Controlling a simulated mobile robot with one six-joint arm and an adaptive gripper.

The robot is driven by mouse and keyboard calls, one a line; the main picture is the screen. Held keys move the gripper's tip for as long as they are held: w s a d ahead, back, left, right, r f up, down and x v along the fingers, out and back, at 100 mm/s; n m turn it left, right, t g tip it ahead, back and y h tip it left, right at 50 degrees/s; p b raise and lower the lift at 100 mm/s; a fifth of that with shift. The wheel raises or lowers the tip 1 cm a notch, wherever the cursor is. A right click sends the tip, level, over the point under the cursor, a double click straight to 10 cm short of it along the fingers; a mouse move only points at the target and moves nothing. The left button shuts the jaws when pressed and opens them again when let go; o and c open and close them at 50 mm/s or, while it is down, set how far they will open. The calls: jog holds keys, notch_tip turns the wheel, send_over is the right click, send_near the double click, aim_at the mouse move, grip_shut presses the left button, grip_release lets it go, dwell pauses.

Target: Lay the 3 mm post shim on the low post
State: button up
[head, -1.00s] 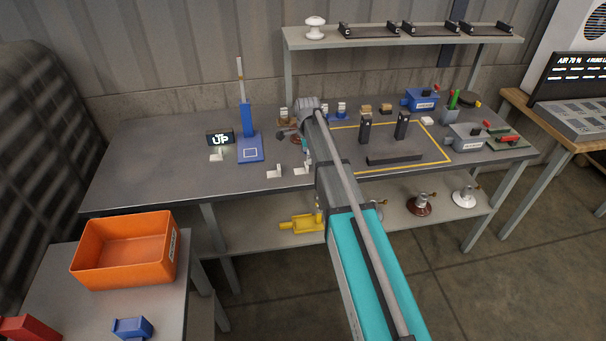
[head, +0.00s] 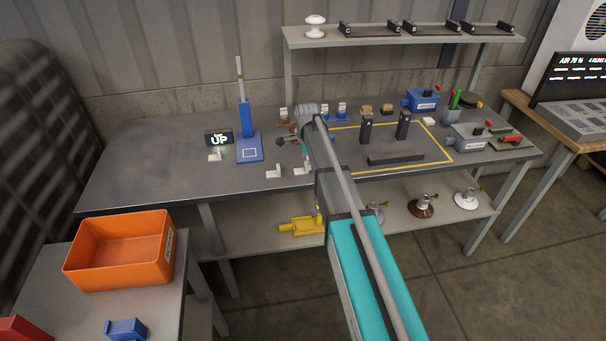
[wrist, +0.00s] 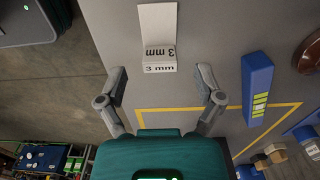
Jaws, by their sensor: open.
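The 3 mm shim (wrist: 158,30) is a white angled piece marked "3 mm" and lies on the bench top in the wrist view. My gripper (wrist: 162,82) is open, one finger to each side, just short of the shim's labelled end and not touching it. In the head view my gripper (head: 288,141) is small and partly hidden by my arm. Small white angled pieces lie near it, a left one (head: 273,172) and a right one (head: 301,169); their labels are unreadable there. Two dark posts, left (head: 366,131) and right (head: 403,126), stand upright; I cannot tell which is lower.
A yellow outline (head: 449,157) surrounds the posts and a dark bar (head: 395,159). A blue block (wrist: 258,88) lies right of the shim. Blue and grey boxes crowd the right; the bench's left is clear.

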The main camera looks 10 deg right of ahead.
aim_at(301, 168)
jog(key=shift+f+b, duration=0.95)
jog(key=shift+f, duration=0.35)
grip_shut()
